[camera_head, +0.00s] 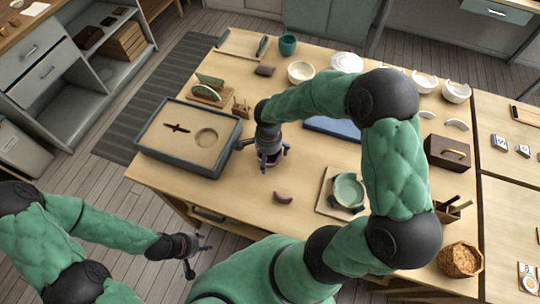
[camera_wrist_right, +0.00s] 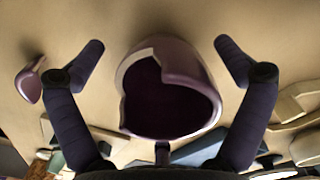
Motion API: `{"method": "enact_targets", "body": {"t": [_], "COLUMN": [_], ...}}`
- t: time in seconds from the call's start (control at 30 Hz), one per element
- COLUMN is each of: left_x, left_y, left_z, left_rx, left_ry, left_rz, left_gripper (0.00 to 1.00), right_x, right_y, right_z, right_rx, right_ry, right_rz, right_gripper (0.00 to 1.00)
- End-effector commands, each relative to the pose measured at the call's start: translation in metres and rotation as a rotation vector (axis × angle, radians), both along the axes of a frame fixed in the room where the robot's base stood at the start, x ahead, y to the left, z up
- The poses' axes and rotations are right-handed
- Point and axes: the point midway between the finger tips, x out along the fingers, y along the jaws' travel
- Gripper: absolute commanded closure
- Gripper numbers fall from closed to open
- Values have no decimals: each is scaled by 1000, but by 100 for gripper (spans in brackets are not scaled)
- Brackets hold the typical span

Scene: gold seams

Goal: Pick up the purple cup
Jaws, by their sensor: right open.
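The purple cup (camera_wrist_right: 170,95) shows in the right wrist view between the fingers of my right gripper (camera_wrist_right: 160,45). Its rim is broken on one side, with a pale edge and a dark inside. The fingers are spread wide, with a gap on each side of the cup. In the head view my right gripper (camera_head: 266,155) points down over the table and largely hides the cup. A purple curved shard (camera_head: 283,197) lies apart on the table; it also shows at left in the wrist view (camera_wrist_right: 29,80). My left gripper (camera_head: 196,253) looks open and empty, off the table's front edge.
A grey sand tray (camera_head: 178,167) stands left of my right gripper. A green bowl (camera_head: 347,190) on a board stands to the right. A blue mat (camera_head: 333,127), a brown box (camera_head: 447,152) and a woven basket (camera_head: 460,259) lie further right.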

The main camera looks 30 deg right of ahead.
Motion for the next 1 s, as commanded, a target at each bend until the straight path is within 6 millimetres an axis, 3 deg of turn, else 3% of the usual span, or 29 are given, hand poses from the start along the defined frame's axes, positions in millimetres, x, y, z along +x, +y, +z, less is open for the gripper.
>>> {"method": "enact_targets", "body": {"t": [0.17,0.33,0.77,1.0], "left_x": [0,0,0,0], "left_y": [0,0,0,0], "left_z": [1,1,2,11], "left_rx": [0,0,0,0], "left_ry": [0,0,0,0], "left_rz": [0,0,0,0], "left_gripper": [60,60,60,60], "right_x": [0,0,0,1], "right_y": [0,0,0,0], "right_z": [1,1,3,26], "right_rx": [0,0,0,0], "right_ry": [-1,-1,1,-3], "right_rz": [0,-1,0,-2], "right_gripper": [3,51,52,52]}}
